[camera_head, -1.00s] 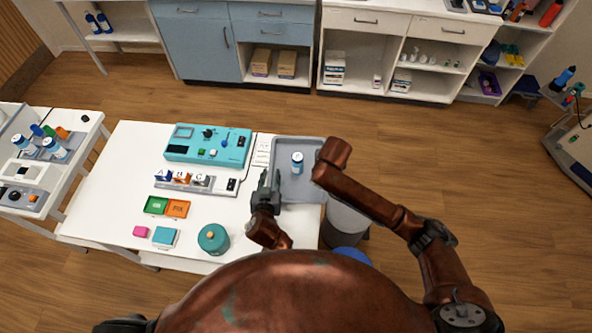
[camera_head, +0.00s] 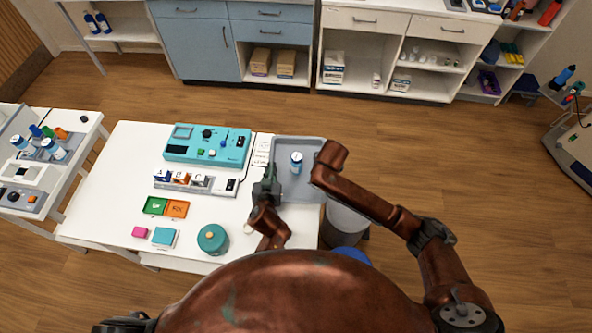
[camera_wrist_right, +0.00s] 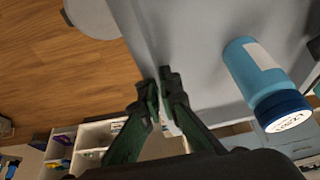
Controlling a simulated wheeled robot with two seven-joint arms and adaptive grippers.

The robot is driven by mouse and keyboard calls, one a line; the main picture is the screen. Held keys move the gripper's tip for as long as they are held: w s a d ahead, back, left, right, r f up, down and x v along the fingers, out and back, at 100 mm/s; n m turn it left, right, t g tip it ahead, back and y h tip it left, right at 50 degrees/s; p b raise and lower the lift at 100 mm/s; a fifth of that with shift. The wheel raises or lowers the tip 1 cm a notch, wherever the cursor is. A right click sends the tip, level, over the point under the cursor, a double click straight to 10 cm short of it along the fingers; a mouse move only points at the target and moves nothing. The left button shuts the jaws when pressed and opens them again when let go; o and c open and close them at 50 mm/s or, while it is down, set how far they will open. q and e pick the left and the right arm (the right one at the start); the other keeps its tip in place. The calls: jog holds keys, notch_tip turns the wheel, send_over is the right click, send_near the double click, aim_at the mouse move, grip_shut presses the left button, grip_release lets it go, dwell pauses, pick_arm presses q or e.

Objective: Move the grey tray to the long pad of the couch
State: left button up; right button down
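The grey tray (camera_head: 308,187) is at the right end of the white table, with a blue bottle with a white label (camera_head: 296,163) standing on it. My left gripper (camera_head: 266,176) is at the tray's left edge; I cannot tell whether its fingers hold the rim. In the right wrist view, the fingers of my right gripper (camera_wrist_right: 160,82) are close together with the rim of the tray (camera_wrist_right: 190,45) between them. The bottle (camera_wrist_right: 262,80) is inside the tray beside them. In the head view my right arm hides the right gripper's fingers.
A teal device (camera_head: 207,145), a grey rack (camera_head: 195,185), green and orange trays (camera_head: 166,207) and a round teal pot (camera_head: 212,238) share the table (camera_head: 110,200). A grey bin (camera_head: 345,222) stands right of it. Open wooden floor (camera_head: 480,180) lies right and behind.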

pick_arm(q)
jog(key=shift+r, duration=0.15)
grip_shut()
pick_arm(e)
jog(key=shift+r, duration=0.15)
